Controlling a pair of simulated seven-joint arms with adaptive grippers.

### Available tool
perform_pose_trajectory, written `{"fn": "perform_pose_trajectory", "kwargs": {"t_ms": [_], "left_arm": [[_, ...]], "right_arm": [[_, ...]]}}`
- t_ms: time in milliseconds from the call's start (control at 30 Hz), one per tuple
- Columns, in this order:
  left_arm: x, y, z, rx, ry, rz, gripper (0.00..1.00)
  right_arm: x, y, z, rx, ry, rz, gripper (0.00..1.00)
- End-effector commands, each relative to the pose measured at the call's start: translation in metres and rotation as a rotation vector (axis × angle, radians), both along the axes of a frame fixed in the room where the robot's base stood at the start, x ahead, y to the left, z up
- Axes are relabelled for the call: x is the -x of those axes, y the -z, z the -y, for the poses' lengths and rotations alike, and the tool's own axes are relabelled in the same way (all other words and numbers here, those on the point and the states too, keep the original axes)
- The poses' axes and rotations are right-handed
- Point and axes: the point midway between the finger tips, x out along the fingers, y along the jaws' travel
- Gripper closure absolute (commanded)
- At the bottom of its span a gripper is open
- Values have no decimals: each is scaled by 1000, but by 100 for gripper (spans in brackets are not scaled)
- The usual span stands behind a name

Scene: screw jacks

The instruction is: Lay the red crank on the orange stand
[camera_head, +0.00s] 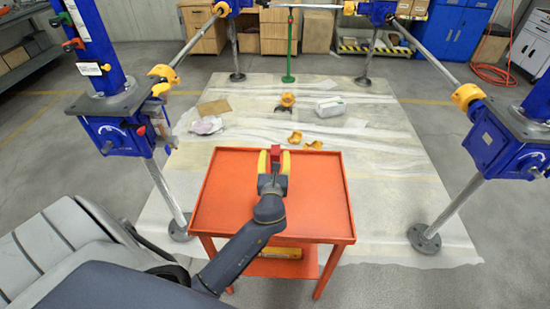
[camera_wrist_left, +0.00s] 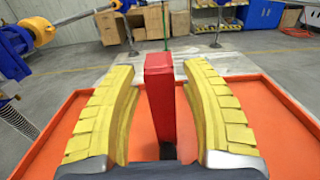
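The red crank (camera_head: 275,152) shows as a red block between the yellow fingers of my left gripper (camera_head: 274,157), above the orange stand's top (camera_head: 225,205). In the left wrist view the red crank (camera_wrist_left: 160,100) rises between the two fingers, with a dark part under its lower end. Narrow gaps show between it and the fingers, so my left gripper (camera_wrist_left: 160,75) looks open around it. The crank's lower part is hidden, so I cannot tell whether it touches the stand. My right gripper is not in view.
Blue screw jacks stand at left (camera_head: 112,135) and right (camera_head: 500,145), joined by metal rods. A yellow case (camera_head: 281,253) lies on the stand's lower shelf. Beyond the stand, orange parts (camera_head: 287,101) and a white pack (camera_head: 330,107) lie on the floor sheet. Most of the stand's top is bare.

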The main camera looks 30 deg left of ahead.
Motion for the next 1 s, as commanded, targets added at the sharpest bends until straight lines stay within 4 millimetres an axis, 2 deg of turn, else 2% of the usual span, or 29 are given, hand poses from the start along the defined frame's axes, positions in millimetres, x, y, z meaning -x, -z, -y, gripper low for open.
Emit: {"fn": "perform_pose_trajectory", "kwargs": {"t_ms": [267, 800, 1000], "left_arm": [[3, -3, 2, 1, 1, 0, 54], [79, -3, 43, 2, 0, -1, 54], [97, -3, 54, 2, 0, -1, 54]], "right_arm": [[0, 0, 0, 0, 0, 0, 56], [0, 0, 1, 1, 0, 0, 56], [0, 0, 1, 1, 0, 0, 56]]}}
